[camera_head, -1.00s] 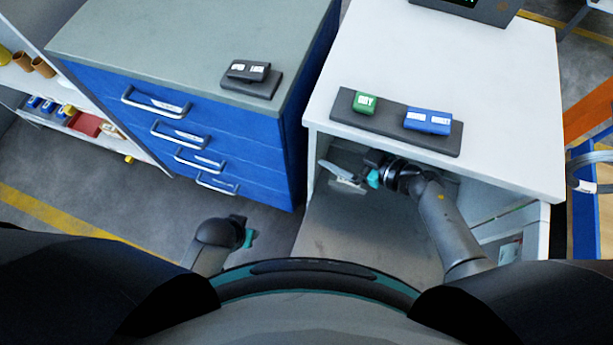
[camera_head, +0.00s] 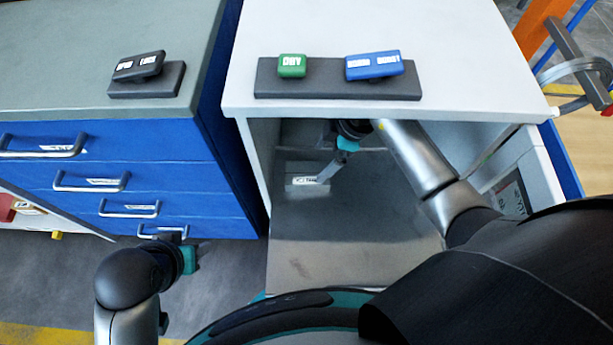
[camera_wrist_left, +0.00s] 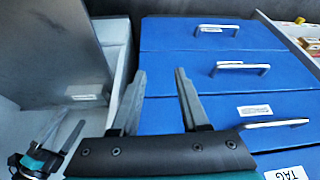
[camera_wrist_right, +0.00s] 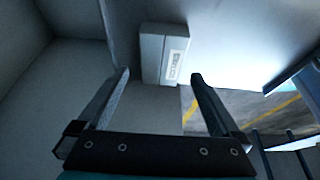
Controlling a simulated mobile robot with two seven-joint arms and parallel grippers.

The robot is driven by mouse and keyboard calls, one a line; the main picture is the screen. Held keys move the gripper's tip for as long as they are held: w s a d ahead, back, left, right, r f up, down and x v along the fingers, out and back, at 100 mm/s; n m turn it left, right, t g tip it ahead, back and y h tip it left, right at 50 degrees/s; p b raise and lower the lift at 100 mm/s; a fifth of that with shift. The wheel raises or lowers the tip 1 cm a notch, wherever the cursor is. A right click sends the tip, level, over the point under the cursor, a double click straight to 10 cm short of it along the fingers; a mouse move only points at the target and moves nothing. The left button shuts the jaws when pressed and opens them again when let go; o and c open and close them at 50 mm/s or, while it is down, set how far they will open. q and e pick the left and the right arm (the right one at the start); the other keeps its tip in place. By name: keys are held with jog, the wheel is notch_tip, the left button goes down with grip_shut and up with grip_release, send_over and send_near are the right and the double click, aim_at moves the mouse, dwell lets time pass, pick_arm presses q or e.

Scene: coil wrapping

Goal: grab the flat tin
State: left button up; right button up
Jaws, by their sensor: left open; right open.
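The flat tin (camera_head: 298,178) looks like a light grey, shallow box with a white label. It lies inside the open space under the white bench, toward the back left. My right gripper (camera_head: 322,180) reaches into that space, and its fingers overlap the tin's right side in the head view. In the right wrist view the tin (camera_wrist_right: 152,55) is ahead of the open fingers (camera_wrist_right: 160,76), between their lines, with nothing held. Contact cannot be told. My left gripper (camera_head: 187,256) is low in front of the blue drawers; its fingers (camera_wrist_left: 162,80) are open and empty.
The white bench top (camera_head: 460,50) overhangs my right arm, with side walls at both sides. On it a dark tray (camera_head: 330,88) carries a green box (camera_head: 292,66) and a blue box (camera_head: 373,66). Blue drawers with handles (camera_head: 92,182) stand left.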

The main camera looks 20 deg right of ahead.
aim_at(310, 173)
jog(key=shift+a+f, duration=0.2)
jog(key=shift+f, duration=0.35)
jog(key=shift+f+b, duration=0.1)
jog(key=shift+b, duration=0.25)
jog(key=shift+b+x, duration=0.65)
jog(key=shift+x, duration=0.1)
jog(key=shift+a+f+b, duration=0.4)
jog(key=shift+f+b, duration=0.25)
jog(key=shift+a+f+b, duration=0.25)
jog(key=shift+f+b, duration=0.3)
jog(key=shift+f, duration=0.15)
pick_arm(q)
jog(key=w+d+r+t+h, duration=0.2)
jog(key=w+d+t+h, duration=0.1)
jog(key=w+d+t, duration=0.2)
jog(key=shift+w+d+m+t+h, duration=0.35)
jog(key=shift+d+t, duration=0.65)
jog(key=shift+d, duration=0.45)
pick_arm(e)
jog(key=shift+a+f, duration=0.15)
jog(key=shift+f, duration=0.1)
pick_arm(q)
jog(key=shift+s, duration=0.1)
pick_arm(e)
jog(key=shift+w, duration=0.1)
jog(key=c, duration=1.3)
